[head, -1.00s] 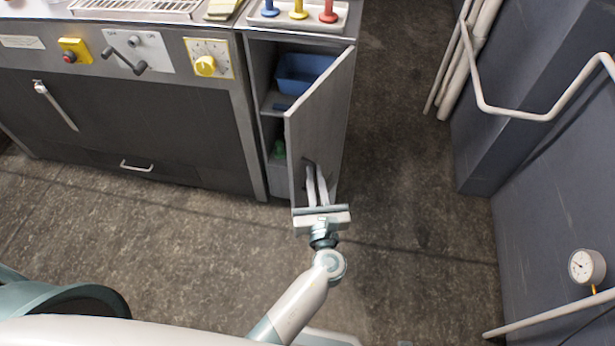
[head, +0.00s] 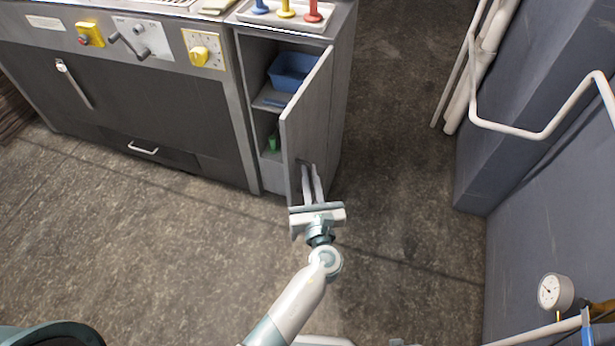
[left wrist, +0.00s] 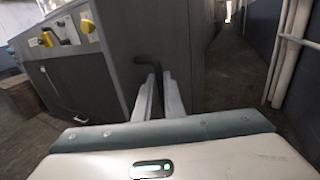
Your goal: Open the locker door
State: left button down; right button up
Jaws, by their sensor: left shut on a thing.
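The locker door (head: 309,118) stands partly open, swung out toward me from the cabinet at the right end of the counter. My left gripper (head: 310,172) is at the lower part of the door's outer face, its two fingers shut on the door handle. In the left wrist view the dark handle (left wrist: 149,61) shows at the tips of the fingers (left wrist: 159,85), against the grey door (left wrist: 165,35). Inside the locker are a blue bin (head: 292,72) on the shelf and a green item (head: 273,141) below. My right gripper is not in view.
A counter unit (head: 120,110) with a yellow knob (head: 198,56) and a crank is left of the locker. A tray (head: 283,20) with coloured pegs sits on top. White pipes (head: 541,134) and a gauge (head: 553,291) line the right wall. The floor between is clear.

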pick_arm(q)
jog(key=shift+w+r, duration=0.2)
jog(key=shift+r, duration=0.1)
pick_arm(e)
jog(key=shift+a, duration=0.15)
